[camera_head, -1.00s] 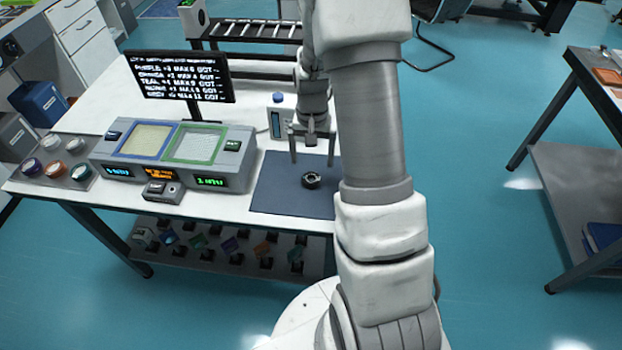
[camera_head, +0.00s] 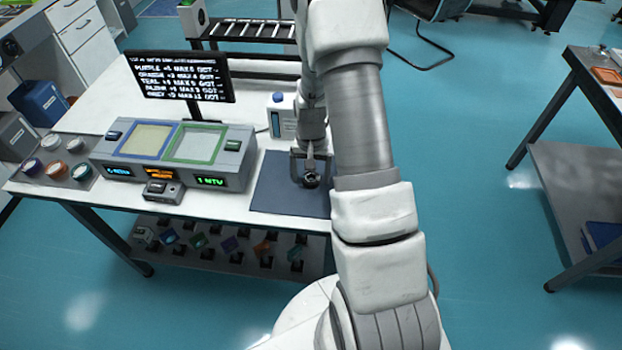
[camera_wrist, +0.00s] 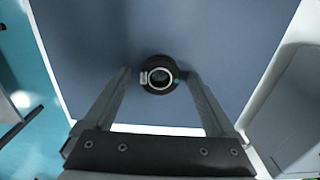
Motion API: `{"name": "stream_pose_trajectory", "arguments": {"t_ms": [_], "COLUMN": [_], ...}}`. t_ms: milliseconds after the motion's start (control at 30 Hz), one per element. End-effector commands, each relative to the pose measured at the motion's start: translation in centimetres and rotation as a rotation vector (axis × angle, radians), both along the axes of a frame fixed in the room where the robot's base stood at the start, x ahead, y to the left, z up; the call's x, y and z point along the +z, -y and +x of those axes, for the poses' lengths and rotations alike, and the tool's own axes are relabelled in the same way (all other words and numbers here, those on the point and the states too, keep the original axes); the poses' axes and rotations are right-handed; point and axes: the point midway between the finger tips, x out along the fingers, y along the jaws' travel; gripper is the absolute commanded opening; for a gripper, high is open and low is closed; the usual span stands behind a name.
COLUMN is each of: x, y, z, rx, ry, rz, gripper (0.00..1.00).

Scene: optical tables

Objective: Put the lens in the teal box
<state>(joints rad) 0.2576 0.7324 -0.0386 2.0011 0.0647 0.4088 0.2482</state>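The lens (camera_head: 311,180) is a small round piece in a black ring mount, lying on the dark blue-grey mat (camera_head: 275,196) on the white table. It also shows in the wrist view (camera_wrist: 160,75), with a pale ring around its glass. My gripper (camera_head: 311,184) is lowered over the mat, with one finger on each side of the lens. In the wrist view the fingers (camera_wrist: 157,76) are spread, and narrow gaps appear to separate them from the mount. I cannot pick out a box that is clearly teal in either view.
A two-pan grey device (camera_head: 172,152) stands left of the mat, with a small button unit (camera_head: 164,192) in front. A screen (camera_head: 182,77) and a white bottle-like container (camera_head: 281,116) stand behind. Round coloured jars (camera_head: 54,168) sit at left. A dark blue box (camera_head: 38,102) stands farther left.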

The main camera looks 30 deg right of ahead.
Motion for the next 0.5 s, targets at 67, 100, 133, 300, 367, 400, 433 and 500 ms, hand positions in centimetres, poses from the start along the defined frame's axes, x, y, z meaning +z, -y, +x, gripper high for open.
{"name": "stream_pose_trajectory", "arguments": {"t_ms": [67, 100, 133, 300, 367, 400, 433, 500], "x": [0.02, 0.02, 0.02, 0.03, 0.03, 0.03, 0.03, 0.04], "y": [0.0, 0.0, 0.0, 0.0, 0.0, 0.0, 0.0, 0.01], "z": [0.0, 0.0, 0.0, 0.0, 0.0, 0.0, 0.0, 0.01], "rx": [0.0, 0.0, 0.0, 0.0, 0.0, 0.0, 0.0, 0.0], "ry": [0.0, 0.0, 0.0, 0.0, 0.0, 0.0, 0.0, 0.0], "rz": [0.0, 0.0, 0.0, 0.0, 0.0, 0.0, 0.0, 0.0], "gripper": [0.74, 0.67, 0.61, 0.31, 0.2, 0.13, 0.07, 0.0]}}
